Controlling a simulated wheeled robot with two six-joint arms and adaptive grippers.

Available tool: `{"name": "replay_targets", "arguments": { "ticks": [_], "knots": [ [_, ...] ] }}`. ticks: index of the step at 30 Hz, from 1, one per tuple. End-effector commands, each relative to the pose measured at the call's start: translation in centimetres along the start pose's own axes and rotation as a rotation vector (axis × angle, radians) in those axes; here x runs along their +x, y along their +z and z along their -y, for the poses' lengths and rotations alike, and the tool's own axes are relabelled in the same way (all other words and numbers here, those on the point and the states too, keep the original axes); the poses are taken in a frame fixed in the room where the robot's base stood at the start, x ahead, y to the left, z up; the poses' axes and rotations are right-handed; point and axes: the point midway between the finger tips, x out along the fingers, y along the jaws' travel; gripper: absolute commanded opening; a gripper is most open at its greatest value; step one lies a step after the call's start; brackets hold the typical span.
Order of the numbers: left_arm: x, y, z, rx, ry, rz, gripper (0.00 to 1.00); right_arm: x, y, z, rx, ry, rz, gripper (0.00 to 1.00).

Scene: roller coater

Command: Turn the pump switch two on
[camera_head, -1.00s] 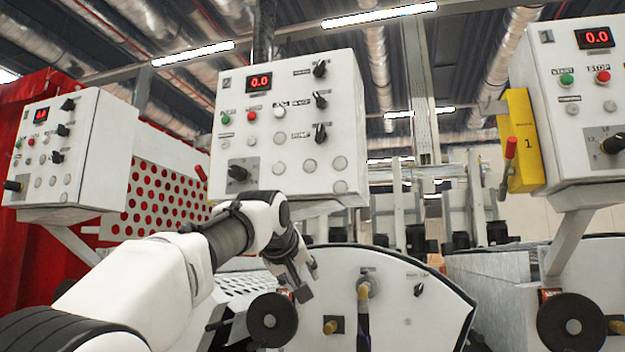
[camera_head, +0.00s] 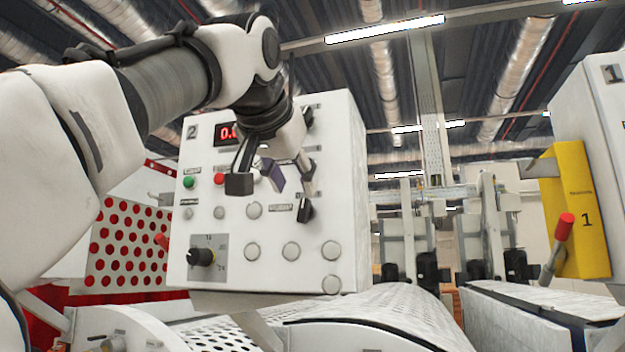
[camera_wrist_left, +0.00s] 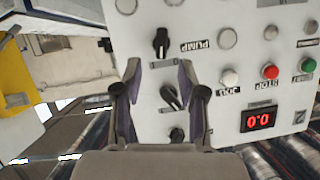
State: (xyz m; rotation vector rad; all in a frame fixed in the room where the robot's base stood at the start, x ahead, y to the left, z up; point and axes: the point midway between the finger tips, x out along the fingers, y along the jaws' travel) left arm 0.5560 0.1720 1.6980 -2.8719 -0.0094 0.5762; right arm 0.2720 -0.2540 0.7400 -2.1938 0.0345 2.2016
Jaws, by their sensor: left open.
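Control box 2 (camera_head: 270,225) has a column of black rotary switches on its right side. The lowest, the pump switch (camera_head: 305,210), stands beside a small label; in the left wrist view the pump switch (camera_wrist_left: 161,42) is roughly upright beside the upside-down word PUMP. My left gripper (camera_head: 275,185) is open and empty in front of the box, just above the pump switch. In the left wrist view its fingertips (camera_wrist_left: 159,72) frame the space between the pump switch and the middle switch (camera_wrist_left: 172,97). I cannot see contact. The right gripper is not in view.
A large black knob (camera_head: 201,257) juts from the box's lower left. White, green and red buttons and a red display (camera_head: 227,132) share the panel. A yellow box (camera_head: 580,215) with a red-handled lever (camera_head: 560,240) stands right.

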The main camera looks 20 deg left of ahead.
Motion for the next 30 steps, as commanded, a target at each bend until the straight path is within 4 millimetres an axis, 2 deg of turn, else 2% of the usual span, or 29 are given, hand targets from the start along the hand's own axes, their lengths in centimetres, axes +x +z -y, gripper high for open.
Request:
{"name": "replay_targets", "arguments": {
  "ticks": [2, 13, 17, 22, 23, 24, 26, 30],
  "knots": [
    [0.2, -0.2, 0.1, -0.001, 0.0, -0.001, 0.41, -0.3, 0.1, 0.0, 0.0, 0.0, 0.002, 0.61],
    [6.7, -0.3, 0.1, -0.002, 0.0, 0.001, 0.41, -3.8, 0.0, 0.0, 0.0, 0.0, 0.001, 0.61],
    [7.6, 0.0, 0.0, -0.003, 0.0, -0.001, 0.41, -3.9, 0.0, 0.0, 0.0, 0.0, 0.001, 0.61],
    [7.7, 0.1, 0.0, -0.003, 0.0, -0.002, 0.41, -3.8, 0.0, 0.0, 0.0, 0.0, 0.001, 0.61],
    [7.7, 0.1, 0.0, -0.003, 0.0, -0.002, 0.37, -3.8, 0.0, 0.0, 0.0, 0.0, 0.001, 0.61],
    [7.7, 0.1, 0.0, -0.003, 0.0, -0.002, 0.23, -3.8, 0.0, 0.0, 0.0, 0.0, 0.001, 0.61],
    [7.7, 0.1, 0.0, -0.003, 0.0, -0.002, 0.02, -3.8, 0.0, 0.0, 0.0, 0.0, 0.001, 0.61],
    [7.7, 0.1, 0.0, -0.003, 0.0, -0.002, 0.0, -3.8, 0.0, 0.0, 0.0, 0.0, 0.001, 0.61]
  ]
}}
